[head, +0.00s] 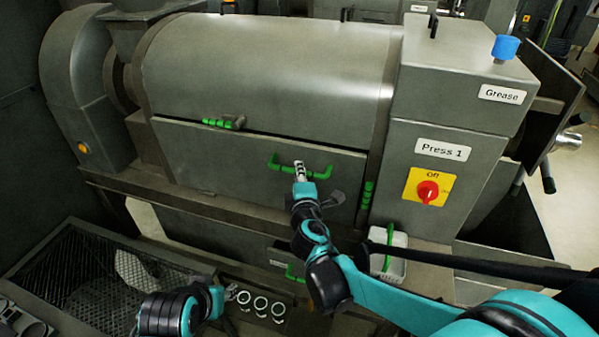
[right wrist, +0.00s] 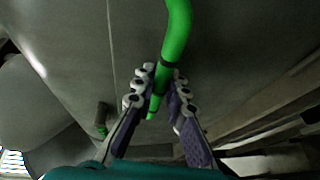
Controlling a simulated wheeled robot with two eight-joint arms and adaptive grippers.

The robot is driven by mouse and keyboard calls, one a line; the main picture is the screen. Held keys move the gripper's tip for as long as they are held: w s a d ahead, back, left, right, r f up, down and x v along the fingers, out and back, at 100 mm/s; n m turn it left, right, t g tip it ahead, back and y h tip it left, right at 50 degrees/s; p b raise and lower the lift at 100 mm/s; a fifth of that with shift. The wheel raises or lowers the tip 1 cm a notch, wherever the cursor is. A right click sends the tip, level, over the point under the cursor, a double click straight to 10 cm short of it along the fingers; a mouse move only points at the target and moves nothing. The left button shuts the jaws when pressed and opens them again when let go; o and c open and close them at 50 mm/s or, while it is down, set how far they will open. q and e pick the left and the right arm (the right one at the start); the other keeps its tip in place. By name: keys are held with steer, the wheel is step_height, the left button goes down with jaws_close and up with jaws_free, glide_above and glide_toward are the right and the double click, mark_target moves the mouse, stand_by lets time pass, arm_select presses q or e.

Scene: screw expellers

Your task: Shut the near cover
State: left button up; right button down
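The near cover (head: 225,165) is a grey panel on the front of the press, below the rounded top housing. A dark gap runs along its upper edge, and the panel appears nearly flush. Its green handle (head: 325,172) also shows in the right wrist view (right wrist: 177,35). My right gripper (head: 299,168) is at the middle of the handle; in the wrist view its fingers lie on both sides of the green bar, close against it.
Green latches sit at the panel's upper left (head: 222,122) and right side (head: 367,194). A control box with a red switch (head: 428,191) stands at right.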

steer(key=shift+w+d+r, duration=0.1)
steer(key=shift+w+d, duration=0.1)
steer(key=shift+w, duration=0.35)
steer(key=shift+w+d+r, duration=0.1)
steer(key=shift+w+d, duration=0.05)
steer(key=shift+w, duration=0.4)
steer(key=c, duration=1.5)
jaws_free()
steer(key=shift+c, duration=0.2)
steer(key=s+d+r, duration=0.1)
steer(key=s, duration=1.1)
steer(key=shift+r, duration=0.2)
